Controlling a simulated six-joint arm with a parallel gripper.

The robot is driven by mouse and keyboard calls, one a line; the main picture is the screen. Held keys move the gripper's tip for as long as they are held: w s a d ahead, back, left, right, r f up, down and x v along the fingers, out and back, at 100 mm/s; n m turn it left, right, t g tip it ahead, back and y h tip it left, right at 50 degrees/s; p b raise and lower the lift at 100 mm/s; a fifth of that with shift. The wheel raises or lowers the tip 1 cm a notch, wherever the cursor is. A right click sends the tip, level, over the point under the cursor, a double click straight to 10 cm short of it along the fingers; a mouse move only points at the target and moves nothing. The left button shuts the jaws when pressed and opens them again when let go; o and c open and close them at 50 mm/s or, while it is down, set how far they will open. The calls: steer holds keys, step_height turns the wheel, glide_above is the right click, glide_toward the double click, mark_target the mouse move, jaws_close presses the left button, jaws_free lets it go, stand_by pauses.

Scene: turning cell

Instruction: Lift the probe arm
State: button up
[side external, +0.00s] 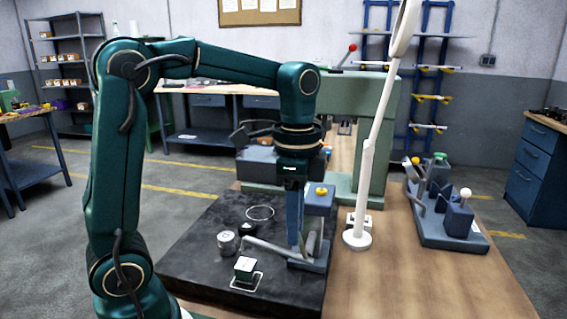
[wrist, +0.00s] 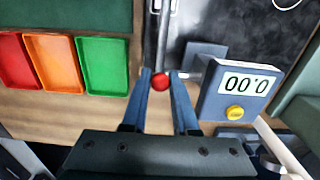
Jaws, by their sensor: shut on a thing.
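The probe arm (side external: 268,248) is a thin grey bar, low over the dark plate in the side view, running from near my fingertips to the left. In the wrist view the bar (wrist: 163,40) runs up from a red ball knob (wrist: 160,82). My gripper (wrist: 161,76) points down with its fingers on either side of that knob, shut on it. In the side view my gripper (side external: 297,246) hides the knob, at the stand's grey base (side external: 310,263). A blue readout box (wrist: 240,83) with a yellow button shows 0.00, upside down in the wrist view.
The dark plate (side external: 190,245) carries a metal cylinder (side external: 228,242), a pale block (side external: 244,267) and a ring (side external: 260,212). A white lamp (side external: 368,170) stands close right of my gripper. Red, orange and green trays (wrist: 101,65) lie left in the wrist view.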

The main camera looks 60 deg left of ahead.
steer(key=shift+w+d+r, duration=0.15)
steer(key=shift+w+d, duration=0.3)
